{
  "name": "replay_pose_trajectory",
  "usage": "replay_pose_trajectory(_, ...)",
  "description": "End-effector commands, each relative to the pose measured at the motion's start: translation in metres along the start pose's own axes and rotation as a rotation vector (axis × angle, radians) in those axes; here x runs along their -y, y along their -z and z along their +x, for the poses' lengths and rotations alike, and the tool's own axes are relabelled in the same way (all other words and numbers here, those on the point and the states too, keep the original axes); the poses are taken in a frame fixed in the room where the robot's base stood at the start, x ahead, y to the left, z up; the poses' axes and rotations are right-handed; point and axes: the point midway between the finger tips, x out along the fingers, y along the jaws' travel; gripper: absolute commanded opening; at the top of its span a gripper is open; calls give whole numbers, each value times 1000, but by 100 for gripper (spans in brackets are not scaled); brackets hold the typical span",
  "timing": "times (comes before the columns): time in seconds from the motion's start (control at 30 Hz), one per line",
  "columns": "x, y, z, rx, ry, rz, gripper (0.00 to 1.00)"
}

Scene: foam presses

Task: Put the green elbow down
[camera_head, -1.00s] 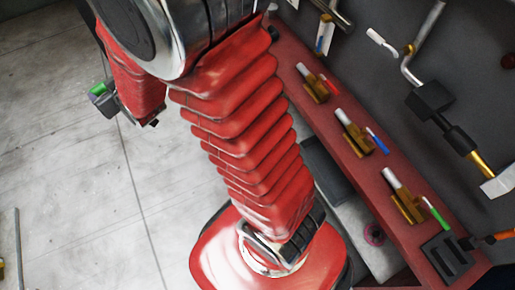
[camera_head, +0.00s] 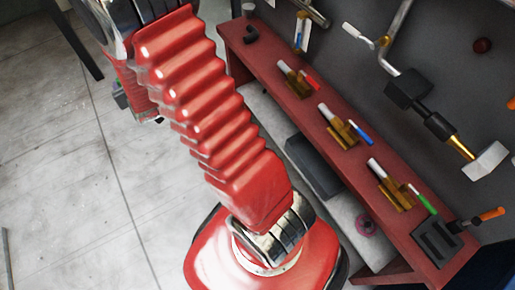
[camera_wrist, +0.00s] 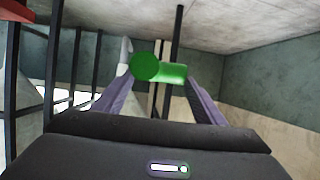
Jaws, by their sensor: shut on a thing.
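The green elbow (camera_wrist: 160,69) is a short bent pipe piece seen in the wrist view. It sits between the two purple-grey fingers of my gripper (camera_wrist: 160,80), which is shut on it. It is held up in the air, with walls and ceiling behind it. In the head view my gripper is mostly hidden behind my red arm; only a dark part with a bit of green shows at the left.
A red shelf (camera_head: 268,62) runs diagonally along the dark wall at right. It carries several brass holders, coloured pens, a black slotted block (camera_head: 437,242) and small dark parts at its far end. A dark box (camera_head: 313,166) lies below it. Concrete floor is open at left.

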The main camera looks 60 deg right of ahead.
Motion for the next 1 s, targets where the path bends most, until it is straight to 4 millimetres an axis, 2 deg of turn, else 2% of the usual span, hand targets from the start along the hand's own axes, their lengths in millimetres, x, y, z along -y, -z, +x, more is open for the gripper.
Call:
replay_pose_trajectory(0.03,-20,-9,9,3,-42,16,35)
replay_pose_trajectory(0.2,-82,-34,33,3,-180,74,35)
replay_pose_trajectory(0.5,-197,-94,54,3,-427,176,35)
replay_pose_trajectory(0.77,-296,-159,49,4,-646,266,35)
replay_pose_trajectory(1.0,-379,-227,24,3,-847,349,35)
